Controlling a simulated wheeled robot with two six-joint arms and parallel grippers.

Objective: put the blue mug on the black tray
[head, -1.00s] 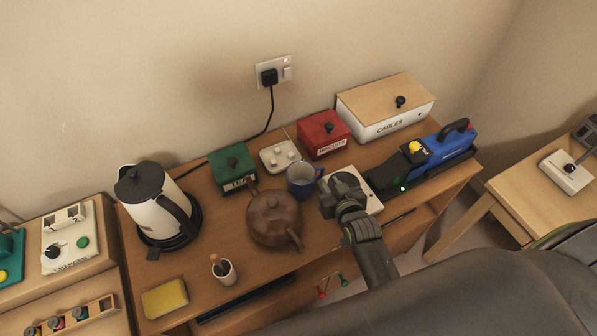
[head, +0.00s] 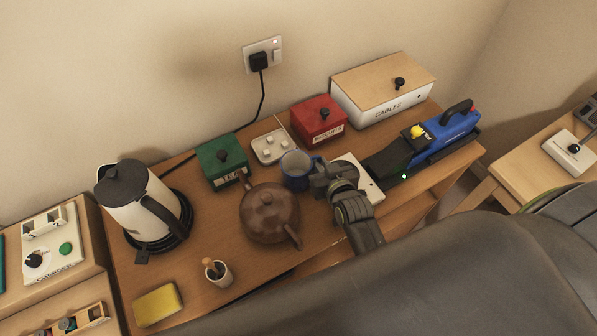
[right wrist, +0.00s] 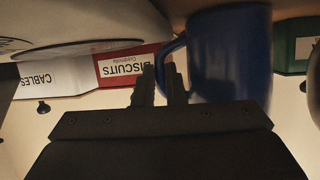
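The blue mug (head: 297,171) stands upright on the wooden desk, behind the brown teapot's right side. In the right wrist view, which is upside down, its body (right wrist: 230,55) and handle fill the centre right. My right gripper (head: 318,178) is at the mug's right side. Its fingers (right wrist: 161,85) are close together with the mug's handle between them, and appear shut on it. I cannot clearly identify the black tray; a black flat base (head: 388,169) lies beside the blue device, partly under it. My left gripper is not in view.
The brown teapot (head: 268,214) is close in front of the mug. The kettle (head: 138,204) is at left.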

